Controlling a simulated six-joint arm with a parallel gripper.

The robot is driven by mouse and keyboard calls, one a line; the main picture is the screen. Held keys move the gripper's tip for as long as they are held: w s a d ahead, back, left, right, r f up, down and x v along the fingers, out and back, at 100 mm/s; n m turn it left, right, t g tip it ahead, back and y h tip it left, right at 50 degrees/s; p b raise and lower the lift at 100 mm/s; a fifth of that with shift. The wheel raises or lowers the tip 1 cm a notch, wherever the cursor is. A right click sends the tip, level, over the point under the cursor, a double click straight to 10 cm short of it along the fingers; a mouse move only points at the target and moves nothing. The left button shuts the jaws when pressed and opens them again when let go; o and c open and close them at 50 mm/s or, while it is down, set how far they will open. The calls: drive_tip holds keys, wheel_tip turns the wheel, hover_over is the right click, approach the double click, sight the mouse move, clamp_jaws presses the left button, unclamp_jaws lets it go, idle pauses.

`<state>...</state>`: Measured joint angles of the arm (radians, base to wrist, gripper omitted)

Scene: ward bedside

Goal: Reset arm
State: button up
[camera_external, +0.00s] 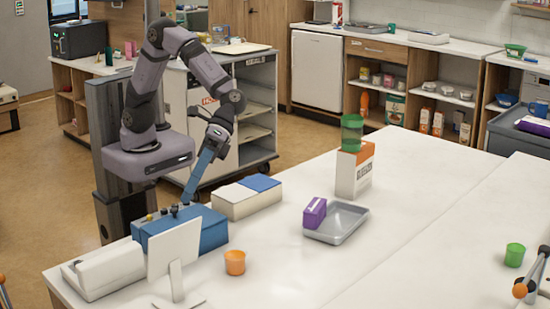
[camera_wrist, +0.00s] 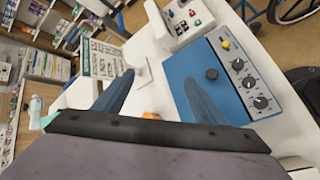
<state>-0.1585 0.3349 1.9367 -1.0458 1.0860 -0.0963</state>
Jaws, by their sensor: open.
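My gripper (camera_external: 187,199) hangs from my bent arm at the left of the external view, pointing down. Its blue fingers are just above a blue box with knobs (camera_external: 205,236); I cannot tell if they touch it. In the wrist view the two fingers of my gripper (camera_wrist: 158,98) stand apart with nothing held between them. The blue box also shows there (camera_wrist: 180,68), beneath the right finger, with a dial panel on its right.
A white screen (camera_external: 174,254), a white device (camera_external: 104,270), an orange cup (camera_external: 235,262) and a white-and-blue box (camera_external: 240,202) surround the blue box. Farther right are a grey tray (camera_external: 347,228), a purple box (camera_external: 315,213) and a carton (camera_external: 354,172). The front middle of the table is clear.

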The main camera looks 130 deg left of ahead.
drive_tip(key=s+a+r+m+g+y+p, duration=0.1)
drive_tip(key=s+a+m+y+p, duration=0.1)
drive_tip(key=s, duration=0.3)
drive_tip(key=s+a+r+m+y+p, duration=0.1)
drive_tip(key=s+a+r+m+p, duration=0.15)
drive_tip(key=s, duration=0.25)
drive_tip(key=s+a+f+m+g+y+b, duration=0.1)
drive_tip(key=s+a+f+m+y+b, duration=0.2)
drive_tip(key=s+a+f+m+y, duration=0.2)
drive_tip(key=shift+s+a+f+m+y+b, duration=0.4)
drive_tip(key=shift+s+a+f+y, duration=0.5)
drive_tip(key=shift+s+a+f, duration=1.3)
drive_tip(key=shift+s+d+f, duration=0.4)
drive_tip(key=shift+s+d, duration=0.2)
drive_tip(key=shift+s, duration=0.1)
